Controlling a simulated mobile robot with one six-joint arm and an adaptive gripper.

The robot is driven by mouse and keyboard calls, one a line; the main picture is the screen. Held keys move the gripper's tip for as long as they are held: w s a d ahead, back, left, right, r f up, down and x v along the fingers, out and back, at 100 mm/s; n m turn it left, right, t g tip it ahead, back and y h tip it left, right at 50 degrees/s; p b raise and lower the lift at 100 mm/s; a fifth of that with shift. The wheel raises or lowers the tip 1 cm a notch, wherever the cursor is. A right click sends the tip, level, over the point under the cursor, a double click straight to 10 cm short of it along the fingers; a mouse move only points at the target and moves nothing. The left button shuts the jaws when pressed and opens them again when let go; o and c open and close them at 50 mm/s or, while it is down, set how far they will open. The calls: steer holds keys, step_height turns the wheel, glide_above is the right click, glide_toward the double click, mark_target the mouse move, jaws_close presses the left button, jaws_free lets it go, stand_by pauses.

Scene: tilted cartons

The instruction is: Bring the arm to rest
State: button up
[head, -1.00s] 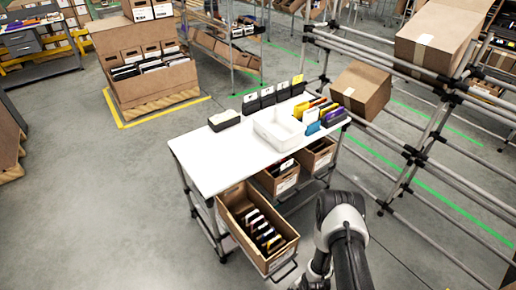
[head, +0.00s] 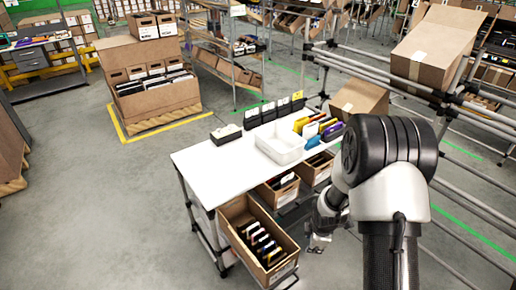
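My arm is raised and folded at the right of the head view, with its large dark joint in front of the rack. My gripper (head: 318,244) hangs low beside the right side of the open drawer carton, pointing down. It is small and dark here, and I cannot tell whether its fingers are open or shut. I see nothing clearly held in it. A tilted carton (head: 434,48) sits on the pipe rack at the upper right. Another tilted carton (head: 358,96) is lower on the rack, partly hidden by my arm.
A white table (head: 210,172) carries a white bin (head: 280,146), black file boxes and colourful folders. An open carton (head: 262,264) with several dark items is pulled out below it. A pallet with cartons (head: 155,98) stands at the back left. The floor at the left is clear.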

steer(key=s+a+r+m+t, duration=0.1)
steer(key=s+r+m, duration=0.25)
steer(key=r, duration=0.75)
steer(key=s+r+m, duration=0.3)
steer(key=r+m, duration=0.1)
steer(key=r, duration=0.7)
steer(key=s+a+r+m, duration=0.1)
steer(key=s+r+m, duration=0.3)
steer(key=s, duration=0.6)
steer(key=s+a+r+m, duration=0.2)
steer(key=s+r+m, duration=0.3)
steer(key=s+r, duration=0.3)
steer(key=shift+s+a+t, duration=0.3)
steer(key=shift+s+t, duration=0.1)
steer(key=shift+s, duration=0.6)
steer(key=shift+c, duration=0.5)
stand_by(2.5)
